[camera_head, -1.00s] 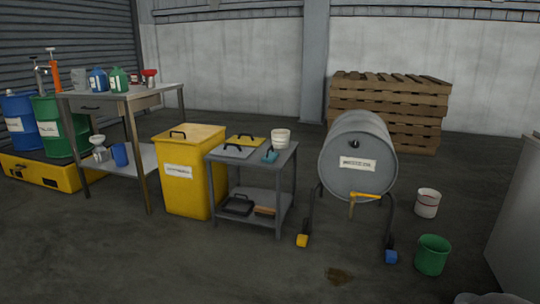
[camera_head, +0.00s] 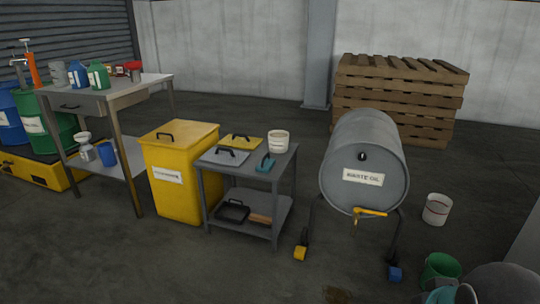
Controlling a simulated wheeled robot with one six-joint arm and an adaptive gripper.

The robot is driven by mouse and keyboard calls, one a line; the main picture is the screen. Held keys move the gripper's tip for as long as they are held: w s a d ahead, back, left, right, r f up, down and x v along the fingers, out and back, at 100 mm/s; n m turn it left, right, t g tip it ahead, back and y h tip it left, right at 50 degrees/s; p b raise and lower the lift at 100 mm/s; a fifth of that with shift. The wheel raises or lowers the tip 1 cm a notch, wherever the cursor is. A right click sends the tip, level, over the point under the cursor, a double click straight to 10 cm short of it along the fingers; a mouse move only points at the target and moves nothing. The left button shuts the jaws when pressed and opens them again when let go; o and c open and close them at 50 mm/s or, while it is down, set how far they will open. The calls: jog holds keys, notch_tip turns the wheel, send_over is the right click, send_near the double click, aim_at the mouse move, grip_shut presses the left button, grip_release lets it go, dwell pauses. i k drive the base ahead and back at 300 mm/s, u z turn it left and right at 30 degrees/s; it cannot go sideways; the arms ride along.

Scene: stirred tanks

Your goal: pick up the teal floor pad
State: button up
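A teal pad with a dark handle (camera_head: 264,166) lies on the top shelf of the dark grey cart (camera_head: 240,190), near its front right side. It looks small, and the cart's grey pad lies to its left. My gripper is not in view. Only rounded parts of my own arm show at the bottom right corner, well away from the cart.
On the cart top are a grey pad (camera_head: 224,157), a yellow pad (camera_head: 241,142) and a white tub (camera_head: 278,141). A yellow bin (camera_head: 180,190) stands left. A waste oil drum (camera_head: 362,160), green bucket (camera_head: 440,268) and white bucket (camera_head: 437,208) stand right.

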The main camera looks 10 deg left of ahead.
aim_at(266, 164)
jog(key=u, duration=0.45)
jog(key=i, duration=1.95)
jog(key=u, duration=0.55)
